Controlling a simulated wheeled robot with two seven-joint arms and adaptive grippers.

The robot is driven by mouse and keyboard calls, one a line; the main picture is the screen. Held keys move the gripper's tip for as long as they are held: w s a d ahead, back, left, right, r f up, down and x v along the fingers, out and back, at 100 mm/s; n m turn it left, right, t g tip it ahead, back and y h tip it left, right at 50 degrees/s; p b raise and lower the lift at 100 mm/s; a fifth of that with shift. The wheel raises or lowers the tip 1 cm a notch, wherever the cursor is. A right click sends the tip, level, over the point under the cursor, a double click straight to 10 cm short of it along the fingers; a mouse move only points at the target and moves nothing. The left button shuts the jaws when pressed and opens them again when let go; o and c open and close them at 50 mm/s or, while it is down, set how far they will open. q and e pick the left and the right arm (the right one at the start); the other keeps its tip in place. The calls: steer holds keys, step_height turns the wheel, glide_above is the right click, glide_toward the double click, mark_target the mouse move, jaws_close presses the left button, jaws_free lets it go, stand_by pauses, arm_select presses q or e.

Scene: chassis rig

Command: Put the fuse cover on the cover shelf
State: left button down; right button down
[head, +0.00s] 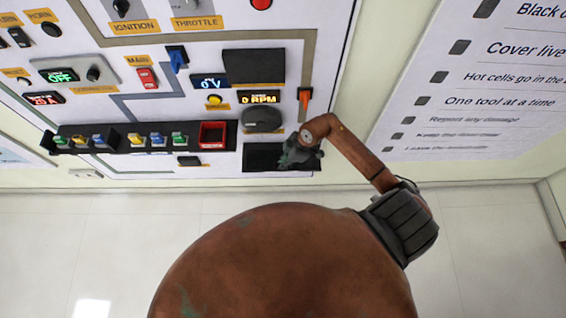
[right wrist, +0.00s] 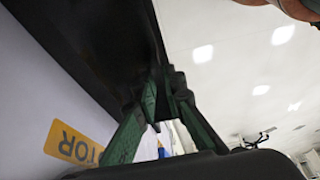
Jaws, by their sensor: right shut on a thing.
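My right gripper (head: 300,153) is at the right end of a flat black panel (head: 262,157) low on the board. The frames do not clearly tell whether this panel is the fuse cover, the cover shelf or both overlapping. In the right wrist view a broad dark panel (right wrist: 95,45) fills the upper left, and its edge meets the green fingers of the right gripper (right wrist: 165,82). The fingers are closed in on something dark, which I take to be the fuse cover. Its outline is hard to separate. The left gripper is not in view.
Above are a dark round motor (head: 261,119), an orange-handled lever (head: 305,98) and a black rectangle (head: 254,67). To the left, a black rack (head: 105,142) carries several coloured fuses and a red-framed box (head: 212,135). The floor (head: 80,250) below looks clear.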

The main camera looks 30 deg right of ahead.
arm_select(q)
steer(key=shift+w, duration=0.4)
arm_select(e)
steer(key=c, duration=2)
jaws_free()
steer(key=shift+f, duration=0.1)
